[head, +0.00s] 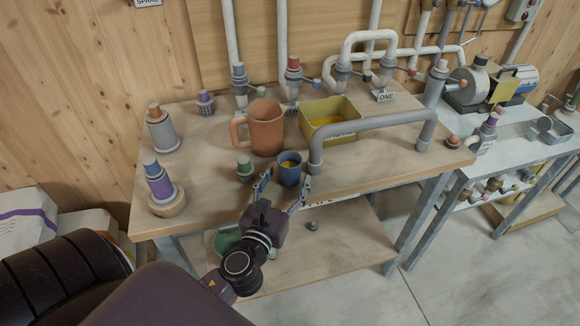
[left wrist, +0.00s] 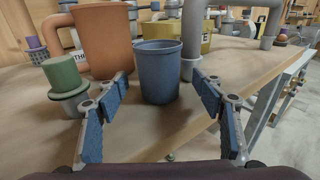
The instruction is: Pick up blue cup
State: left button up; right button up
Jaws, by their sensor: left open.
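I cannot tell whether a fingertip touches the cup. My right gripper is not in view.
A green-topped piece (head: 244,169) stands close left of the cup. A large orange mug (head: 265,128) and a yellow bin (head: 313,109) stand behind it. A grey pipe handle (head: 372,125) rises close on the right. The table's front left surface (head: 215,185) is clear.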

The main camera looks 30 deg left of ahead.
aim_at(286, 180)
pick_arm(q)
jog(key=x, duration=0.3)
jog(key=shift+w+a+f, duration=0.15)
jog(key=c, duration=1.4)
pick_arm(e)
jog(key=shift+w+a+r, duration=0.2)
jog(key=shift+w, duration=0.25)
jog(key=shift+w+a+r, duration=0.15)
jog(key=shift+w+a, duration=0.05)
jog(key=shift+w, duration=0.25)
